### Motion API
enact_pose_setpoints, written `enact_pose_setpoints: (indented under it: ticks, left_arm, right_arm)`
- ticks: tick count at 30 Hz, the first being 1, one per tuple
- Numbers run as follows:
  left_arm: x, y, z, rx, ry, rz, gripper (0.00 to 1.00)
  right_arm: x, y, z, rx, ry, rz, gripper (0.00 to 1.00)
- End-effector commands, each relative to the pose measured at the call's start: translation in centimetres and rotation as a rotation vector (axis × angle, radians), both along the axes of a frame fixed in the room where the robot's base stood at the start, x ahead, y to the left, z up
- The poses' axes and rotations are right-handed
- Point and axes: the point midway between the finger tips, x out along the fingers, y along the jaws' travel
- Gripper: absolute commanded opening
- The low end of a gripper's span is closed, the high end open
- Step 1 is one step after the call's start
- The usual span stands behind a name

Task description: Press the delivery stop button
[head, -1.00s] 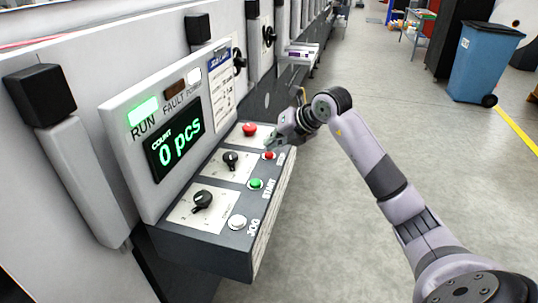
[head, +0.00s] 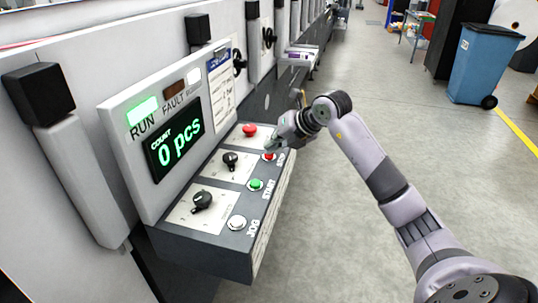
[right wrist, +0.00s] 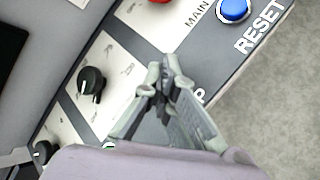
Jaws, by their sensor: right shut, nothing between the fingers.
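The small red button (head: 269,157), beside a partly covered label that seems to read STOP, sits on the sloping control panel (head: 190,243). My right gripper (head: 270,148) is shut and empty, with its fingertips just above this button; contact cannot be told. In the right wrist view, the shut fingers (right wrist: 165,82) hide the button, and only a letter P of its label shows beside them. The green RUN lamp (head: 142,110) is lit, and the display (head: 174,146) reads 0 pcs. My left gripper is not in view.
A red mushroom button (head: 249,130), black knobs (head: 202,201), a green START button (head: 256,184) and a white JOG button (head: 237,222) share the panel. A blue RESET button (right wrist: 233,9) is beyond my fingers. Open floor lies to the right, with a blue bin (head: 484,65).

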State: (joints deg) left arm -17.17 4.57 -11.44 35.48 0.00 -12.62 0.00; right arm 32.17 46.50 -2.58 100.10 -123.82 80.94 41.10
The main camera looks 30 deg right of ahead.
Motion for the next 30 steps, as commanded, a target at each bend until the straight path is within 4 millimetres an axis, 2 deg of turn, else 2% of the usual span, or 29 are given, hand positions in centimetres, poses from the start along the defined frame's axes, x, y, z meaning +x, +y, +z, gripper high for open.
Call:
enact_pose_setpoints:
  ticks: [19,30]
  left_arm:
    - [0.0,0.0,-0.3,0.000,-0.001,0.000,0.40]
    - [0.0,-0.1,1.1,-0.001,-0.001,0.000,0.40]
  right_arm:
    - [-0.1,0.1,-0.6,0.000,0.007,0.002,0.00]
    - [0.0,0.1,1.3,0.000,0.005,0.000,0.00]
